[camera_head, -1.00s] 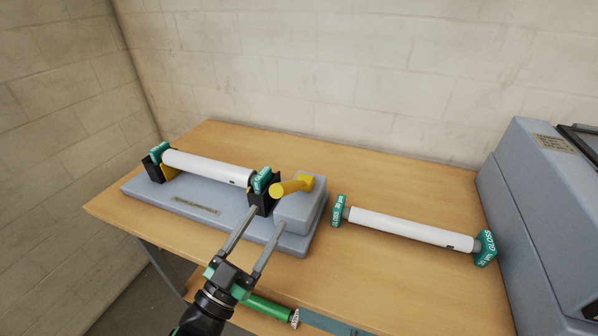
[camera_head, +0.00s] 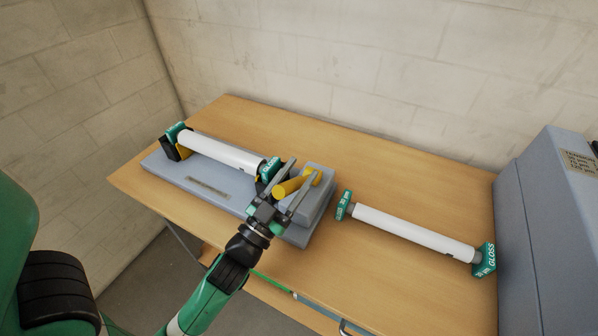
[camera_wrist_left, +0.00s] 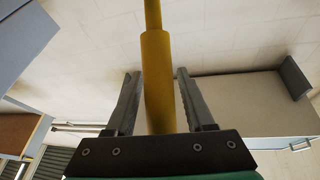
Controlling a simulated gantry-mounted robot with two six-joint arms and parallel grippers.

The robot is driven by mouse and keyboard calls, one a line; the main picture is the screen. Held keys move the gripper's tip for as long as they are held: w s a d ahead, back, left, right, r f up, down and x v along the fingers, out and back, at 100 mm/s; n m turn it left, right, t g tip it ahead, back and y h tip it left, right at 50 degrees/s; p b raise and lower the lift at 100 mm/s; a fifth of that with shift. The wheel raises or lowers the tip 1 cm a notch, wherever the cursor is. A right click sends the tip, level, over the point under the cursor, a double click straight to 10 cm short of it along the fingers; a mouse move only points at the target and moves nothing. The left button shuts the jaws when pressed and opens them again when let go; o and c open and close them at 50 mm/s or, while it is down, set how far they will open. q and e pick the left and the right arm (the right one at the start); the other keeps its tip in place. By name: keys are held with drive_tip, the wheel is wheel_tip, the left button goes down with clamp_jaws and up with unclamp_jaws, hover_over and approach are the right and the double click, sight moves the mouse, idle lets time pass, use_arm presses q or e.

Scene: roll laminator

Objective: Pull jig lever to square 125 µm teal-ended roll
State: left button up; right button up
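The white roll with teal ends (camera_head: 222,153) lies on the grey jig (camera_head: 208,188) at the table's left, its ends at the black supports. The thickness print on it is not legible. The yellow jig lever (camera_head: 283,188) stands out from the grey block at the jig's right end. My left gripper (camera_head: 303,168) is at the lever, with one finger on each side. In the left wrist view the lever (camera_wrist_left: 157,75) runs between the fingers (camera_wrist_left: 153,73), with a gap on both sides. The gripper is open. My right gripper is not in view.
A second white roll with teal ends (camera_head: 415,232) lies on the wooden table (camera_head: 370,165) to the right of the jig. A large grey machine (camera_head: 550,220) stands at the right edge. The table behind the rolls is clear, up to the block wall.

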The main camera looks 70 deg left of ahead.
use_arm(q)
clamp_jaws()
idle(1.2)
